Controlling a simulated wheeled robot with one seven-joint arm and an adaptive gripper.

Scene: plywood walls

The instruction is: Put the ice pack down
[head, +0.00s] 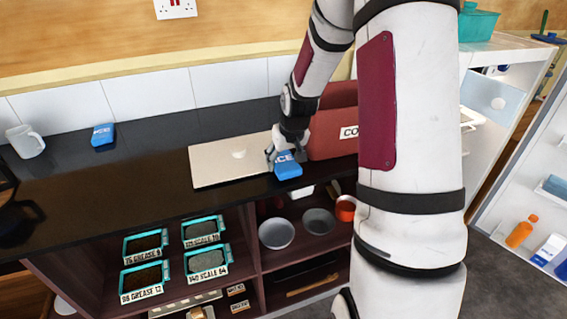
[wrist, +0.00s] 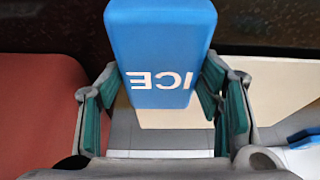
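A blue ice pack with white "ICE" lettering (head: 288,165) is between the fingers of my gripper (head: 286,152), at the front edge of the dark counter. In the wrist view the ice pack (wrist: 160,50) stands between the two green-padded fingers (wrist: 160,105), with its lettering upside down. The pads sit against or very close to its sides. The head view does not clearly show whether its underside touches the counter. A second blue pack (head: 103,135) lies at the back left of the counter.
A pale board (head: 222,168) with a small white item lies left of my gripper. A red box (head: 333,135) stands close on the right. A white mug (head: 26,141) is at far left. The dark counter (head: 150,165) between is clear. Shelves below hold labelled trays and bowls (head: 276,233).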

